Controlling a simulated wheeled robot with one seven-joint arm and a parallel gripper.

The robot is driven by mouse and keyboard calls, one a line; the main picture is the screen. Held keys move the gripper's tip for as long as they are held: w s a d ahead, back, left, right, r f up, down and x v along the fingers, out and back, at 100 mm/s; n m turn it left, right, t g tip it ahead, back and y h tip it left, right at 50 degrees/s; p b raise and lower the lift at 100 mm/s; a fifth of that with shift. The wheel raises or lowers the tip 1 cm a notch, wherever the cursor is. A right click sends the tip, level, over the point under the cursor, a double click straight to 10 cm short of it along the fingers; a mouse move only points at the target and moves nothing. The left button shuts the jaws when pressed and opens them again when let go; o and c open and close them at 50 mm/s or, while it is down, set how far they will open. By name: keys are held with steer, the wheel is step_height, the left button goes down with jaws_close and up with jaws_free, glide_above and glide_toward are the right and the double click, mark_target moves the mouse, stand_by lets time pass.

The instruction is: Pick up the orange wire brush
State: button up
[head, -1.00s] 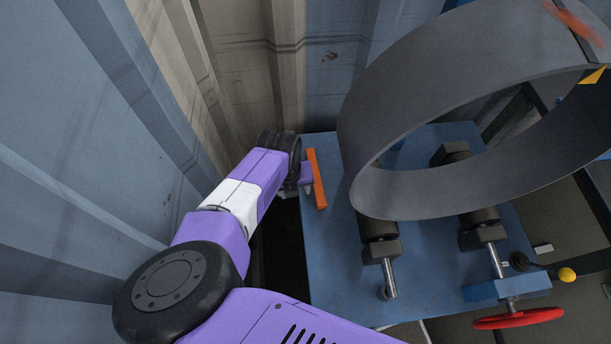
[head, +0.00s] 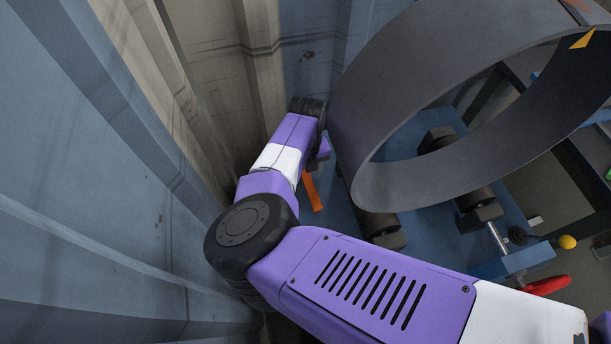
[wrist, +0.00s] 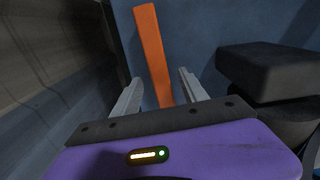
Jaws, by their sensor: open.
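The orange wire brush (head: 312,191) lies on the blue table, partly hidden by my arm in the head view. In the wrist view, the brush (wrist: 153,55) shows as a long orange bar running away from me. Its near end lies between the two fingers in the picture. My gripper (wrist: 158,88) is open, with one grey finger on each side of the brush. I cannot tell how far the fingertips are above the brush. The brush's bristles are not visible. In the head view my arm hides most of the gripper.
A large grey pipe ring (head: 350,115) rests on black rollers (head: 385,230) right of the brush. A dark block (wrist: 268,72) stands close right of my gripper. A corrugated wall (head: 110,150) is close on the left.

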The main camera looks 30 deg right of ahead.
steer(key=shift+f, duration=0.85)
steer(key=shift+f, duration=0.25)
jaws_close()
